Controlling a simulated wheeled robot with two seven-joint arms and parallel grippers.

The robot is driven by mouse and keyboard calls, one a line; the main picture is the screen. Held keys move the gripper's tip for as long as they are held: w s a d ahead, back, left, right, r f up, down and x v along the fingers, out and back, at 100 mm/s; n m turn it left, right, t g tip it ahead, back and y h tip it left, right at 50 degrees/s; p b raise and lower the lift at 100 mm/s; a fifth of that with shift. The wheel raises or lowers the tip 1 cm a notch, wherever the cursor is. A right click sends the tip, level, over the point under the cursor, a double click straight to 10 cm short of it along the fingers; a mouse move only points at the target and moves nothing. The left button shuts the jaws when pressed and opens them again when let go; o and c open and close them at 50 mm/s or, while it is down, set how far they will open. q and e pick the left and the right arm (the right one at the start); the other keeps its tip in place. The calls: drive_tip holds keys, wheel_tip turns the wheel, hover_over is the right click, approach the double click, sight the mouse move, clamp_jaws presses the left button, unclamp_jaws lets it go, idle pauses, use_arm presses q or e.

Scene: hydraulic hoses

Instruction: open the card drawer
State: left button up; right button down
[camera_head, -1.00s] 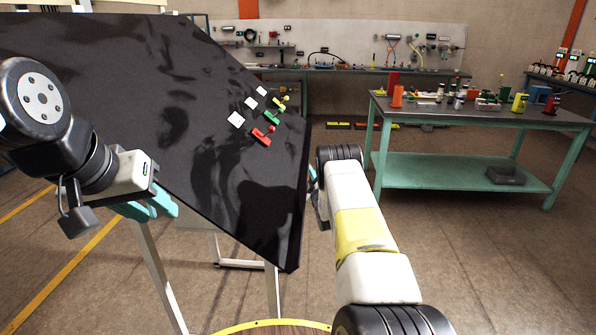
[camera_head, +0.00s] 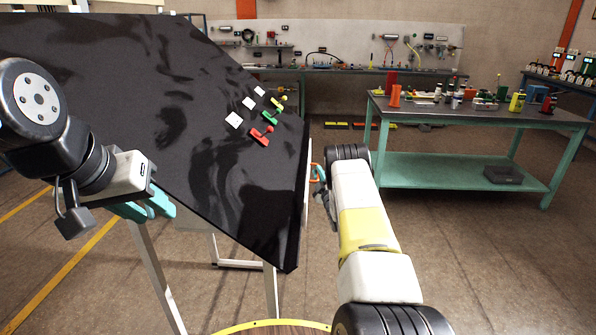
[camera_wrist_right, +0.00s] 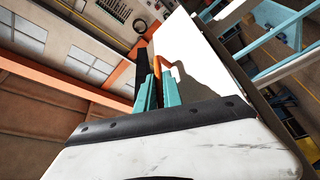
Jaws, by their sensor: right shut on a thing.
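The card drawer's white front (camera_head: 304,190) shows as a thin strip along the right edge of the black sloping table top (camera_head: 225,160). In the right wrist view the drawer front is a white panel (camera_wrist_right: 186,45) with an orange handle (camera_wrist_right: 163,62). The handle also shows in the head view (camera_head: 316,170). My right gripper (camera_wrist_right: 158,88) is shut on the orange handle, a teal finger on each side of it. The drawer's inside is hidden. My left gripper (camera_head: 150,208) is open and empty in front of the table's left part.
On the black top lie white cards (camera_head: 234,120) and red (camera_head: 260,135), green and yellow pieces. A green workbench (camera_head: 470,115) with tools and bottles stands at the back right. The floor (camera_head: 480,260) right of my right arm is clear.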

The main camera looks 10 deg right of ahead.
drive_tip(key=s+d, duration=0.2)
drive_tip(key=d, duration=0.7)
drive_tip(key=s+d, duration=0.3)
drive_tip(key=d, duration=0.7)
drive_tip(key=shift+s+d+f, duration=0.15)
drive_tip(key=shift+s+d, duration=0.05)
drive_tip(key=shift+s, duration=0.15)
drive_tip(key=c, duration=1.5)
unclamp_jaws()
drive_tip(key=v, duration=0.7)
drive_tip(key=shift+s, duration=0.4)
drive_tip(key=shift+s, duration=0.1)
